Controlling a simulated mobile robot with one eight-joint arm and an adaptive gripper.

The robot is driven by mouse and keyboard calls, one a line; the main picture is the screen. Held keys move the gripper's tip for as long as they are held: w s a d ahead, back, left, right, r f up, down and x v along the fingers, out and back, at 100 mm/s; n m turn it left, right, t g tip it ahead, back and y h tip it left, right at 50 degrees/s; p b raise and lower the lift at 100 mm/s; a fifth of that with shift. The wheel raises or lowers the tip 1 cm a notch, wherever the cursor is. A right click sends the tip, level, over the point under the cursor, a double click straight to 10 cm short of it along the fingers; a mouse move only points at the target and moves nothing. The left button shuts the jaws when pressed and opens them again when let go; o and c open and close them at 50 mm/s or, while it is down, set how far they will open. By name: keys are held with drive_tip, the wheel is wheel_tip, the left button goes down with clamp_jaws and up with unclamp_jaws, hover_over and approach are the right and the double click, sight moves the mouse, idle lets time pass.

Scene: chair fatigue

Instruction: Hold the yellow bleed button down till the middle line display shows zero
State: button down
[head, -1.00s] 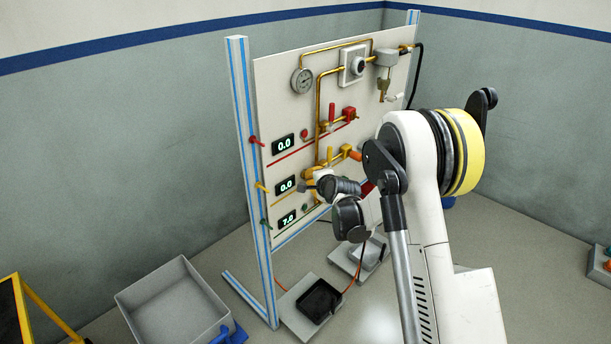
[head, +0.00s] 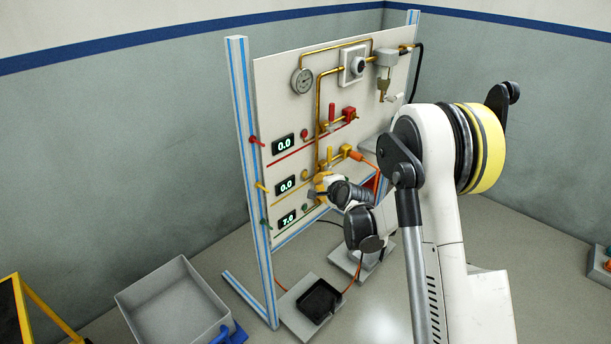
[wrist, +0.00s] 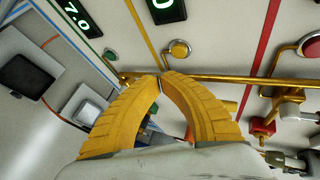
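The yellow bleed button (head: 305,174) sits on the panel beside the yellow line's display and also shows uncovered in the wrist view (wrist: 178,50). The middle line display (head: 286,185) reads 0.0 in the head view; only its lower part shows in the wrist view (wrist: 166,9). My gripper (head: 321,184) is in front of the panel, to the right of and below the button. In the wrist view, its yellow fingers (wrist: 160,78) meet at the tips with nothing between them. The tips appear apart from the button.
The top display (head: 283,144) reads 0.0 and the bottom one (head: 288,218) reads 7.0. Brass pipes (wrist: 230,77) and a red valve (wrist: 263,127) are close to my fingers. A grey bin (head: 175,305) and a pedal (head: 319,300) stand on the floor.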

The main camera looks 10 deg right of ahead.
drive_tip(key=shift+s+d, duration=0.8)
drive_tip(key=shift+s, duration=0.3)
drive_tip(key=s+a+r+n+g, duration=0.3)
drive_tip(key=s+r+n, duration=0.5)
drive_tip(key=s+r, duration=0.8)
drive_tip(key=s+d+f+n+g+h, duration=0.1)
drive_tip(key=s+n, duration=0.6)
drive_tip(key=s, duration=1.7)
drive_tip(key=shift+s+d+f+n+g+h, duration=0.2)
drive_tip(key=shift+s+f+n+g+h, duration=0.1)
drive_tip(key=shift+g+h, duration=0.3)
